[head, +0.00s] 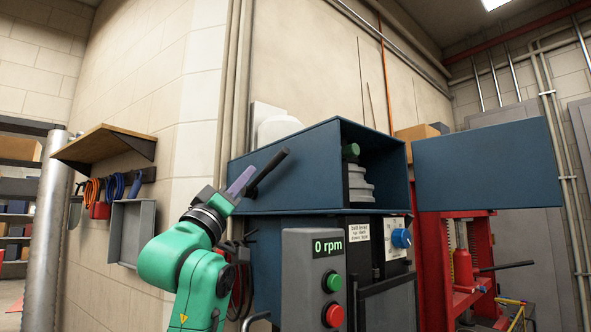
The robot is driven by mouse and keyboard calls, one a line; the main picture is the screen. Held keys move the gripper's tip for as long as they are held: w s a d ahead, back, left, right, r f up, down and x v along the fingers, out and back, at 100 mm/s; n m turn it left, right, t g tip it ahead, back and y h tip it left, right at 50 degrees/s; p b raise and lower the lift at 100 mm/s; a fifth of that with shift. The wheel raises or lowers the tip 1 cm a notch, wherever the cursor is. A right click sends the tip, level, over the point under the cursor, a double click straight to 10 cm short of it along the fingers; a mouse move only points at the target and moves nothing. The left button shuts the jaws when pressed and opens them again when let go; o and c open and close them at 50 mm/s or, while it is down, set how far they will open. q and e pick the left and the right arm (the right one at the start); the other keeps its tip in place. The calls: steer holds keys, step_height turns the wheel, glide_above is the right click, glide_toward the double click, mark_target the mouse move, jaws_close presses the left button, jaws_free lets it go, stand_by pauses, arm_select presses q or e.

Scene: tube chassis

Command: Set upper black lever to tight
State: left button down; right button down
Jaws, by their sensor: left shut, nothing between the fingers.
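The upper black lever (268,171) shows as a black bar slanting up to the right, in front of the left side of the blue machine housing (285,154). My left gripper (240,181), on the green arm coming up from below, is shut and empty. Its pale purple fingers are just left of the lever, very close to it; I cannot tell whether they touch. The lever's lower end is partly hidden by the gripper. My right gripper is not in view.
The housing's door (488,164) stands open to the right, with a grey stepped pulley (359,184) inside. Below are a control box (312,275) reading 0 rpm and a blue knob (401,238). A red press (463,268) stands at right, a wall shelf (104,144) at left.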

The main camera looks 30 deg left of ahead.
arm_select(q)
steer(key=shift+s+d+r+t, duration=0.15)
steer(key=shift+s+r, duration=0.25)
steer(key=shift+s, duration=0.2)
steer(key=shift+s+d+r+t, duration=0.1)
steer(key=shift+s+r+t, duration=0.05)
steer(key=shift+s+r, duration=0.35)
step_height(320, 180, up, 7)
steer(key=p, duration=0.7)
glide_above(263, 174)
steer(key=s+d, duration=0.2)
steer(key=s, duration=0.2)
steer(key=f, duration=0.1)
steer(key=w+d+f, duration=0.1)
steer(key=f, duration=0.2)
steer(key=shift+w+d, duration=0.15)
steer(key=shift+d, duration=0.15)
